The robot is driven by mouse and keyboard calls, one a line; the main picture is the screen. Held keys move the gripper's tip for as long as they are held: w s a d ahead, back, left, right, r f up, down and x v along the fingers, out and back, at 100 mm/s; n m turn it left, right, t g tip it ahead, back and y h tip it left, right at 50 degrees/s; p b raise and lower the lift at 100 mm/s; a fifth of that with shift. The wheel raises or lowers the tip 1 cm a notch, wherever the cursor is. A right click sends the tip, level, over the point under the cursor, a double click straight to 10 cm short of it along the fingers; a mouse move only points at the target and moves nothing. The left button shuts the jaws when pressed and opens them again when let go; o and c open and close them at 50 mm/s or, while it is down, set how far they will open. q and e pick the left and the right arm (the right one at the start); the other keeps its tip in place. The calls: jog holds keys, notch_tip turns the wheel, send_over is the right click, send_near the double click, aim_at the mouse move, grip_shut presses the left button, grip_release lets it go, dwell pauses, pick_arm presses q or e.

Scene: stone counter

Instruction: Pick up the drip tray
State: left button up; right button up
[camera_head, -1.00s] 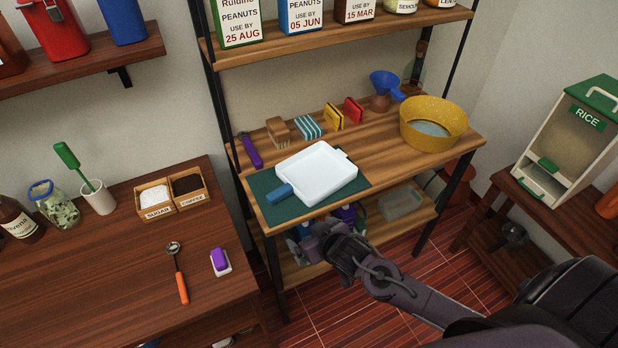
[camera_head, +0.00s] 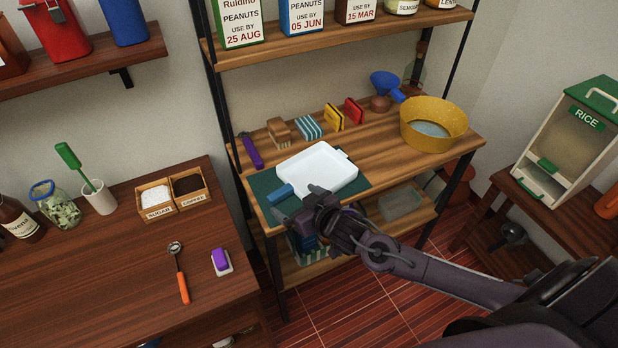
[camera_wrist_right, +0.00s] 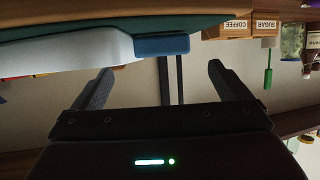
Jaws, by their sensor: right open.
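The drip tray (camera_head: 325,168) is a shallow white tray with a blue handle (camera_head: 279,193). It lies on a dark green mat (camera_head: 262,184) on the wooden shelf unit. The blue handle (camera_wrist_right: 161,45) and white tray (camera_wrist_right: 65,53) show just beyond the fingertips. My left gripper is not in view.
A yellow pan (camera_head: 434,116), a blue funnel (camera_head: 384,83), packets, a brush (camera_head: 279,131) and a purple-handled tool (camera_head: 250,150) stand behind the tray. An upper shelf (camera_head: 335,38) with tins hangs above. A clear container (camera_head: 400,204) sits on the lower shelf.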

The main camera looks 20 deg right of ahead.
aim_at(280, 191)
jog(key=x, duration=0.2)
jog(key=p+x, duration=0.1)
jog(key=x, duration=0.1)
jog(key=shift+w+a+r, duration=0.1)
jog(key=shift+w+r, duration=0.05)
jog(key=shift+r, duration=0.05)
jog(key=shift+w+a+f, duration=0.15)
jog(key=shift+w+f, duration=0.15)
jog(key=shift+w, duration=0.15)
jog(key=c, duration=1.3)
